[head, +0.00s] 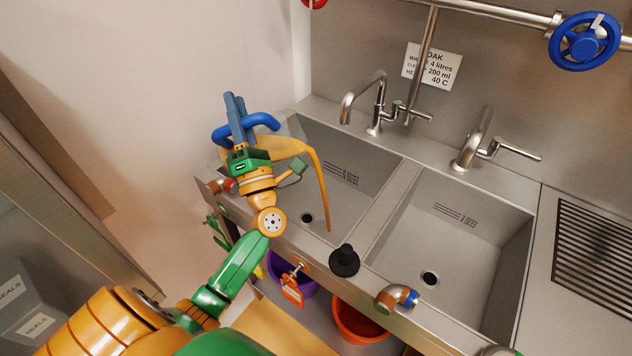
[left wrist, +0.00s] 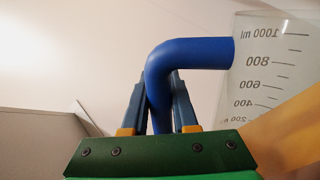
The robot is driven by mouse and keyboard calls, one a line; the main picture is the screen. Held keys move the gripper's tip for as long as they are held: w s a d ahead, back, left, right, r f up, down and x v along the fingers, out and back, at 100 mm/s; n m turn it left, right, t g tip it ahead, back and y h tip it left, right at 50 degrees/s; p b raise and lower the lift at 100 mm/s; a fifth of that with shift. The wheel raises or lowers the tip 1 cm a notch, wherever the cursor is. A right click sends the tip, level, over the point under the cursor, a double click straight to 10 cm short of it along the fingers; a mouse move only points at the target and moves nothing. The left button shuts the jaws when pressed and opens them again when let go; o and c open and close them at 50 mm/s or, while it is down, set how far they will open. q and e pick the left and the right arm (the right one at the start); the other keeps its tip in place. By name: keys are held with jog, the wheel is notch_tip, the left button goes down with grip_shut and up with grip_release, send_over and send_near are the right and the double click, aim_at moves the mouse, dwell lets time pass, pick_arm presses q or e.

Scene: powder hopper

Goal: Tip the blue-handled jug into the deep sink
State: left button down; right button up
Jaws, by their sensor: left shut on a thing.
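My left gripper (head: 234,100) is shut on the blue handle (head: 262,121) of a clear jug over the left basin's left end. In the left wrist view the handle (left wrist: 190,52) runs between the two fingers, and the jug wall (left wrist: 262,65) carries marks up to 1000 ml. The jug is tilted, with amber liquid (head: 284,147) along its lower side. An amber stream (head: 321,185) runs from its mouth down into the left sink basin (head: 352,166). The amount left inside is hard to tell. My right gripper is not in view.
A second basin (head: 455,245) lies to the right, past a divider. Two taps (head: 377,110) (head: 475,145) stand behind. A black plunger-like object (head: 344,261) sits on the front rim. A purple bucket (head: 292,280) and an orange bucket (head: 358,323) stand below.

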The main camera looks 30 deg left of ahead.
aim_at(278, 128)
pick_arm(q)
jog(key=shift+w+d+r+m+t+h, duration=0.1)
jog(key=shift+w+d+m+t+h, duration=0.2)
jog(key=shift+m+t, duration=0.4)
jog(key=shift+d+m, duration=0.25)
jog(key=shift+m, duration=0.15)
jog(key=shift+w+d+f+m+t+h, duration=0.2)
jog(key=shift+d+f+m+t+h, duration=0.1)
jog(key=shift+t+h, duration=0.15)
jog(key=shift+w+d+f+m+t+h+b, duration=0.3)
jog(key=shift+d+m+t+b, duration=0.15)
jog(key=shift+m, duration=0.2)
jog(key=shift+w+d+f+m+t+h+b, duration=0.15)
jog(key=shift+w+d+m+t+h+b, duration=0.2)
jog(key=shift+m, duration=0.3)
jog(key=shift+w+d+f+m+t+h+b, duration=0.3)
jog(key=shift+d+f+m+t+h, duration=0.25)
jog(key=shift+m, duration=0.35)
jog(key=shift+w+d+f+m+t+h+b, duration=0.2)
jog(key=shift+d+f+m+t+h+b, duration=0.15)
jog(key=shift+m+t+h, duration=0.45)
jog(key=shift+w+d+m+t+h, duration=0.3)
jog(key=shift+d+m+h, duration=0.15)
jog(key=shift+m, duration=0.35)
